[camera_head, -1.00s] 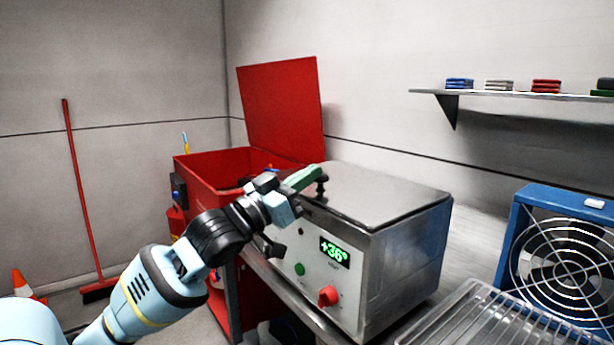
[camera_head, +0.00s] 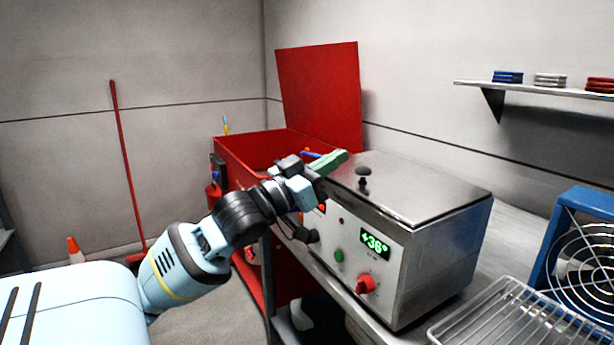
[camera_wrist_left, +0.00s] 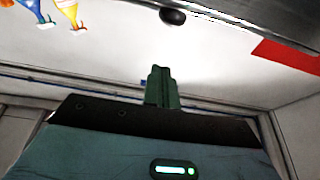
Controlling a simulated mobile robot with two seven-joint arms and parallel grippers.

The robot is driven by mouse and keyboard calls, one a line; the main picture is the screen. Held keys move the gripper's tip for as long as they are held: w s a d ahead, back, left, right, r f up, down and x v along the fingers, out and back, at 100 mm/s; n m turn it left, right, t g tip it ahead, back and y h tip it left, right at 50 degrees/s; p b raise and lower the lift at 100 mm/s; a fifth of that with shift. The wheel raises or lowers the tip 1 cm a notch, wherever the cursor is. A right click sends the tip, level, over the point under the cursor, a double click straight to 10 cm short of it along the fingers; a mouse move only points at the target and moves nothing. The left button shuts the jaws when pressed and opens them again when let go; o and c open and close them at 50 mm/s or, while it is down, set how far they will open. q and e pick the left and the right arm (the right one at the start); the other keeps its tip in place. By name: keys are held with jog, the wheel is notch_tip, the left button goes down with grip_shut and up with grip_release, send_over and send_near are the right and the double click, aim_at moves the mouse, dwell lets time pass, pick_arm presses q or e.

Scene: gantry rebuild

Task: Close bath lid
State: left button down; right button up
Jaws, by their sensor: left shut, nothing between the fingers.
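The bath (camera_head: 433,273) is a steel box with a green "+36°" display and a red knob on its front. Its flat steel lid (camera_head: 425,187) lies down over the top, with no clear gap showing. A black lid knob (camera_head: 363,177) stands near the lid's left end; it also shows in the left wrist view (camera_wrist_left: 173,16). My left gripper (camera_head: 342,158) has green fingers, shut and empty. It is just left of the lid knob and appears apart from it. The fingers also show in the left wrist view (camera_wrist_left: 160,75). My right gripper is not in view.
A red bin (camera_head: 240,160) with a raised red lid (camera_head: 322,95) stands behind my left gripper. A wire rack (camera_head: 510,318) and a blue-framed fan (camera_head: 583,250) are at the right. A wall shelf (camera_head: 535,89) holds small stacks. A red broom (camera_head: 126,165) leans at the left.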

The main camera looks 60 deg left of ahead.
pick_arm(q)
jog(key=shift+b+v, duration=0.3)
jog(key=shift+v, duration=2.5)
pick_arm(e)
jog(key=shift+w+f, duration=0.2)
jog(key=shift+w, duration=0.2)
pick_arm(q)
jog(key=shift+r, duration=0.1)
